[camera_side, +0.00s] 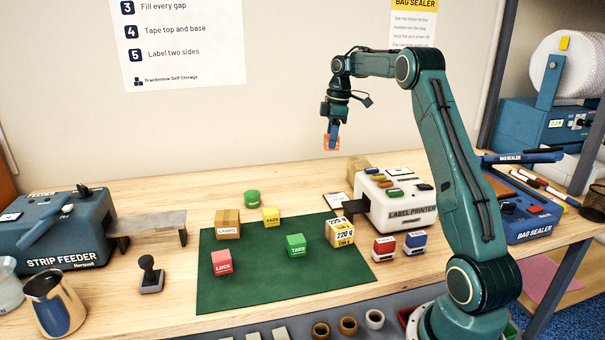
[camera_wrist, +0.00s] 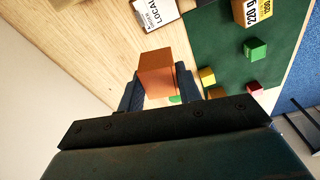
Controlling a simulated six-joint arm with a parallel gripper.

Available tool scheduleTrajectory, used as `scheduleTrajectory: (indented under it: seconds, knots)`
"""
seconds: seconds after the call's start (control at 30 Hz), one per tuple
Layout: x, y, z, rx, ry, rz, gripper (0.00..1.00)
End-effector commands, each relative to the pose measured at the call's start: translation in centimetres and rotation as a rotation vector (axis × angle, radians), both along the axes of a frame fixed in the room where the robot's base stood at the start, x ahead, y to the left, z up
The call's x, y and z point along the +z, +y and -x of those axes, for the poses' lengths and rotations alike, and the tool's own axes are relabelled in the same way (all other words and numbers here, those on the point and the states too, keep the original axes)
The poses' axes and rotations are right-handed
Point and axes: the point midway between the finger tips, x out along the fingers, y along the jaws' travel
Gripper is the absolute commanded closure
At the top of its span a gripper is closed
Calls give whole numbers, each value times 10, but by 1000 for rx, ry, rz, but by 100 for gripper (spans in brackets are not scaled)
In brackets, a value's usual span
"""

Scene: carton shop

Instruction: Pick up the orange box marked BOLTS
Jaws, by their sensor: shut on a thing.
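An orange box (camera_side: 331,142) is held between the fingers of my gripper (camera_side: 333,130), high above the bench and in front of the wall. In the wrist view the orange box (camera_wrist: 157,73) sits between the two dark blue fingers of my gripper (camera_wrist: 160,92), which are shut on it. Any BOLTS marking on it cannot be read in either view. The box is clear of the mat and the bench.
A green mat (camera_side: 215,290) bears a LABELS box (camera_side: 228,224), a yellow box (camera_side: 271,217), a red LOCK box (camera_side: 222,262), a green box (camera_side: 296,245) and 220 g boxes (camera_side: 340,233). A label printer (camera_side: 395,205) stands right, a strip feeder (camera_side: 60,232) left.

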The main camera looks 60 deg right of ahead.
Motion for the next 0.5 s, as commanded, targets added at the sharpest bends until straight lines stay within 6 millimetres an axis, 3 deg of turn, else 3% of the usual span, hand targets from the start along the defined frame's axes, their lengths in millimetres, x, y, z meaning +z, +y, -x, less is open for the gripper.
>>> scheduleTrajectory:
  seconds: [0.5]
  knots:
    - [23,0,-1,0,-4,-4,92]
